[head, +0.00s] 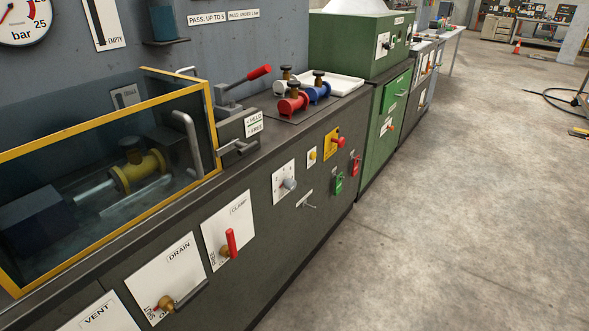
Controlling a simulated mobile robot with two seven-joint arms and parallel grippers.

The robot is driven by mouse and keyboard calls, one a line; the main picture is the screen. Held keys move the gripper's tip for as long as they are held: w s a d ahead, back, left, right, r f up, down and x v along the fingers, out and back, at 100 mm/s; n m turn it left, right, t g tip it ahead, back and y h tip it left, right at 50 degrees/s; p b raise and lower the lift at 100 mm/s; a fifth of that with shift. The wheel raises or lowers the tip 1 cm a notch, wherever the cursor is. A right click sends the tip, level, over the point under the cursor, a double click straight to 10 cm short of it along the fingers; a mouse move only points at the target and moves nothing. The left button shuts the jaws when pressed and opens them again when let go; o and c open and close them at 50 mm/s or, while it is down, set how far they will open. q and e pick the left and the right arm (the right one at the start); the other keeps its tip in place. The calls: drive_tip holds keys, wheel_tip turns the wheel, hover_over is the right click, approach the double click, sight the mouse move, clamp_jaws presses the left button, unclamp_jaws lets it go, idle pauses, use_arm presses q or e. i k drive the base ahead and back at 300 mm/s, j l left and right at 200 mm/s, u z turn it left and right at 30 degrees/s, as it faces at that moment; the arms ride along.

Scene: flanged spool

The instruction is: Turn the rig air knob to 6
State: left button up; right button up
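A round grey knob (289,184) sits on a small white plate (279,190) on the dark front panel of the bench. The plate's marks are too small to read, so I cannot tell its setting or confirm that it is the rig air knob. Neither of my grippers is in view, and nothing touches the knob.
A yellow-framed guard (110,118) covers the bench's left part.

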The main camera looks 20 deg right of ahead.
sight(289, 184)
drive_tip(key=i+l+u, duration=0.1)
drive_tip(key=l, duration=0.25)
drive_tip(key=i+l+u, duration=0.1)
drive_tip(key=i+l, duration=0.15)
drive_tip(key=l, duration=0.15)
drive_tip(key=i+l, duration=0.1)
drive_tip(key=l, duration=0.25)
drive_tip(key=i+l+u, duration=0.15)
drive_tip(key=l, duration=0.25)
drive_tip(key=i+l+u, duration=0.1)
drive_tip(key=l, duration=0.3)
